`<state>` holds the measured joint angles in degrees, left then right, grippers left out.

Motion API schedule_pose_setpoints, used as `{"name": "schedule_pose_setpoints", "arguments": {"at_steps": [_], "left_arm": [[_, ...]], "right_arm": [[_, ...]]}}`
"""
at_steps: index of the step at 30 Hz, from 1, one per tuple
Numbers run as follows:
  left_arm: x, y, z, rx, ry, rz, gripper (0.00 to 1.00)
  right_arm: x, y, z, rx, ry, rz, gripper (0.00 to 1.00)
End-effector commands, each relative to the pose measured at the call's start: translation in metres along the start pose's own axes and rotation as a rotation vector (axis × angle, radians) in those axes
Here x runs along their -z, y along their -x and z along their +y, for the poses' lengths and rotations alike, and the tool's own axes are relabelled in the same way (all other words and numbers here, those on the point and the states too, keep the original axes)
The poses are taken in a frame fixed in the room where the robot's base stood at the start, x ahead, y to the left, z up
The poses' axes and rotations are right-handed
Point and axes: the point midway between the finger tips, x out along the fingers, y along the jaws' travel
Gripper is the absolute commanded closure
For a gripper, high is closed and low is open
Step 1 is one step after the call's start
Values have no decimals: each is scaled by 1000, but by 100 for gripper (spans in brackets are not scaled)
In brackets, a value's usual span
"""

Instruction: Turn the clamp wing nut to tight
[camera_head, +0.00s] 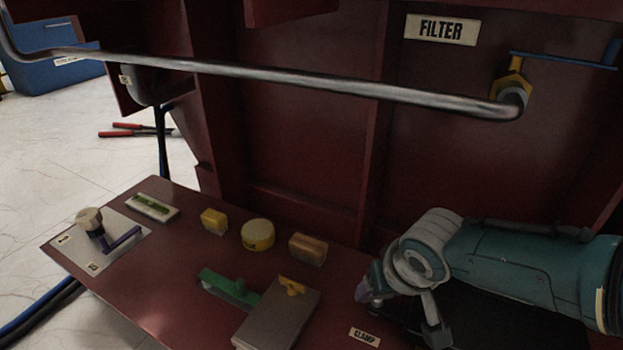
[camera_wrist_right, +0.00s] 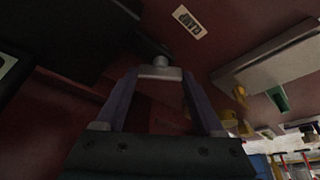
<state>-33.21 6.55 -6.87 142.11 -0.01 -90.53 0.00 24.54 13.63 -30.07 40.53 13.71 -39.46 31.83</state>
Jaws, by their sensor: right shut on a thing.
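The clamp wing nut (camera_wrist_right: 160,73) shows in the right wrist view as a small pale grey bar in front of a round stub. My right gripper (camera_wrist_right: 160,76) has its two purple fingers on either side of it, shut on its ends. In the head view my right gripper (camera_head: 366,288) points down and left near the panel's right part, and the arm hides the wing nut there. The CLAMP label (camera_head: 364,337) lies just below the gripper; it also shows in the wrist view (camera_wrist_right: 188,21). My left gripper is not in view.
A grey box with a yellow wing-shaped piece (camera_head: 291,286), a green bar (camera_head: 229,286), and yellow and tan blocks (camera_head: 308,249) stand left of the gripper. A metal pipe (camera_head: 300,80) crosses above, near the FILTER sign (camera_head: 441,29). A black surface (camera_head: 490,325) lies under the arm.

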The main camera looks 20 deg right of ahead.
Motion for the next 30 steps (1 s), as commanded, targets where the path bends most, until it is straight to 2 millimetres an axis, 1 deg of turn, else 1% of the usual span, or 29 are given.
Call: {"name": "schedule_pose_setpoints", "arguments": {"at_steps": [5, 15, 22, 30], "left_arm": [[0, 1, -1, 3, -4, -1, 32], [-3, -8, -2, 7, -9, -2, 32], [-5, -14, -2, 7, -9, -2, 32], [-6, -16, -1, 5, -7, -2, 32]], "right_arm": [[1, 0, -4, -60, -156, 0, 86], [1, -2, -4, -168, -414, 2, 86], [2, -2, -4, -216, -526, 2, 86], [2, -1, -4, -240, -585, 2, 86]]}}
